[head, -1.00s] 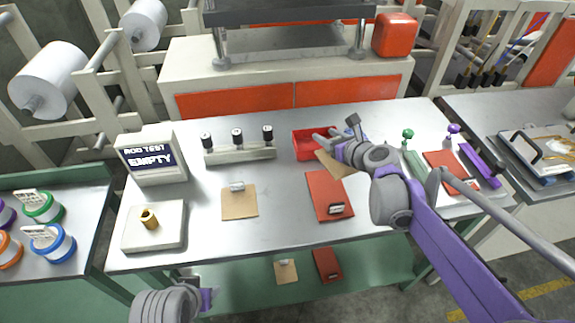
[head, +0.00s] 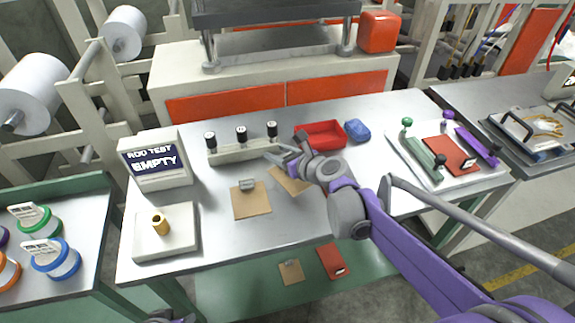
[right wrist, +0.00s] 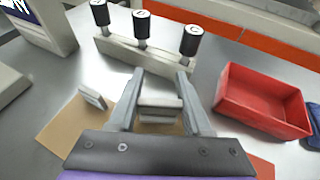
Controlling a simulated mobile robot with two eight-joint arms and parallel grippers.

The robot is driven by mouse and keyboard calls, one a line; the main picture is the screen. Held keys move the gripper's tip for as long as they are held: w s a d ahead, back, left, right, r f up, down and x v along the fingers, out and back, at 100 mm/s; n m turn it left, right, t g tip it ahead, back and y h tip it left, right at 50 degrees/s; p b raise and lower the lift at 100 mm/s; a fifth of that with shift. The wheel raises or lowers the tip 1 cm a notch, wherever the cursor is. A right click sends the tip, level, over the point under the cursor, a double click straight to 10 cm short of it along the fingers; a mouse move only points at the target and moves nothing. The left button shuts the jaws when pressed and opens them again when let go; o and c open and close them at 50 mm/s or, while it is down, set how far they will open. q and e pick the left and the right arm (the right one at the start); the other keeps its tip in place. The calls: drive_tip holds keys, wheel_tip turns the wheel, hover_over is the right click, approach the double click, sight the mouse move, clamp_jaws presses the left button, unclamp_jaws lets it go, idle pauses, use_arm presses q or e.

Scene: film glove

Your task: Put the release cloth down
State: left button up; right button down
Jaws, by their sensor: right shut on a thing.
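My right gripper (head: 281,153) is shut on the pale grip bar (right wrist: 160,108) of a tan sheet, which I take for the release cloth (head: 291,181). The cloth is over the middle of the steel table, partly hidden by the gripper and my arm. I cannot tell whether it touches the table. In the right wrist view the gripper (right wrist: 165,100) has the bar between its two fingers. A second tan sheet (head: 251,203) with a metal grip lies just left of it. My left gripper is out of view; only a bit of my left arm shows at the bottom edge.
A rack with several black-capped posts (head: 242,150) stands behind the cloth. A red tray (head: 322,134) and blue cloth-like bundle (head: 357,131) are behind right. A red sheet (right wrist: 262,168) lies near my right arm. A "ROD TEST EMPTY" display (head: 152,162) stands left.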

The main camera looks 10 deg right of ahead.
sight(306, 184)
drive_tip(key=shift+f+b, duration=0.45)
drive_tip(key=shift+f, duration=2.6)
drive_tip(key=shift+f, duration=0.1)
drive_tip(key=shift+c, duration=1.7)
unclamp_jaws()
drive_tip(key=shift+r, duration=0.2)
drive_tip(key=p+v, duration=0.1)
drive_tip(key=v, duration=1.1)
drive_tip(key=shift+f, duration=0.1)
